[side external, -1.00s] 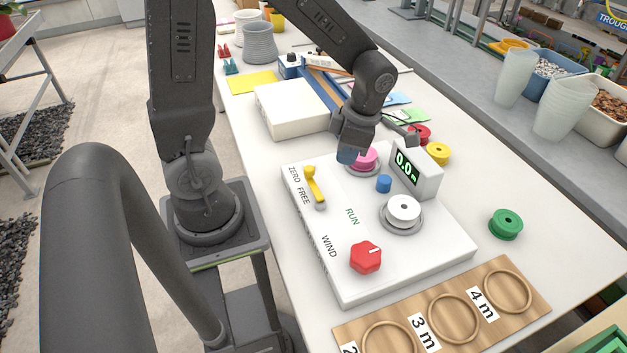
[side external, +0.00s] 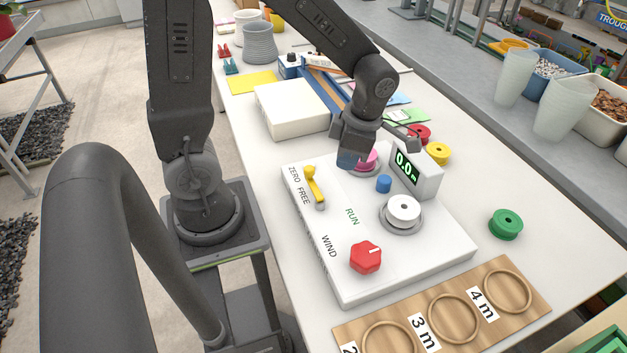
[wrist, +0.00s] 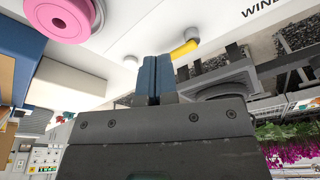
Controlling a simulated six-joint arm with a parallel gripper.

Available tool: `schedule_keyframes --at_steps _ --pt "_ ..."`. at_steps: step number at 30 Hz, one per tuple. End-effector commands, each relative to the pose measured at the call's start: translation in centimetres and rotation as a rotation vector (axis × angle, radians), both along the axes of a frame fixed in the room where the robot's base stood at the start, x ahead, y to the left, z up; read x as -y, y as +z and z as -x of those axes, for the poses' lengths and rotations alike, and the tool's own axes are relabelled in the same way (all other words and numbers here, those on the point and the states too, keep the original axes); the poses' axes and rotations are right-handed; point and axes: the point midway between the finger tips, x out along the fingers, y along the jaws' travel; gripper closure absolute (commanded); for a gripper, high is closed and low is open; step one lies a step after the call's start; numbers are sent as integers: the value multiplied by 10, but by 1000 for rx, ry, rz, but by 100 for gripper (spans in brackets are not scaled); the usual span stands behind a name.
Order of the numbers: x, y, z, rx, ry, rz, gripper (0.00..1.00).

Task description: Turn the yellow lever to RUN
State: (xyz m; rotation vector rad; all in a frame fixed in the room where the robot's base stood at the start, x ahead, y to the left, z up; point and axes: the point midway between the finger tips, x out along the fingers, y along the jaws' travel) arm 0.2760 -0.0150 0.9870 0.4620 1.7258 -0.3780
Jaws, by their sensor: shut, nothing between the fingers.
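The yellow lever (side external: 314,185) stands on the left part of the white machine panel (side external: 345,275). The lever also shows in the wrist view (wrist: 184,49), just right of the fingertips. My gripper (side external: 349,159) is shut and empty, above the back of the panel beside the pink spool (side external: 370,160), apart from the lever. In the wrist view its blue fingers (wrist: 154,76) are together. The side view partly hides the spool behind the fingers.
A red knob (side external: 366,257), a blue button (side external: 383,184), a white spool (side external: 404,209) and a display reading 0.0 (side external: 415,170) are on the panel. A white box (side external: 292,108) lies behind. The space above the panel's front is clear.

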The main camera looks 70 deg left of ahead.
Motion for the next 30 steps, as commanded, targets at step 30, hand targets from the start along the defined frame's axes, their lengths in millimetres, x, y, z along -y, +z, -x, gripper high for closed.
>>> schedule_keyframes --at_steps 30 --pt "0 80 1 1 0 0 100"
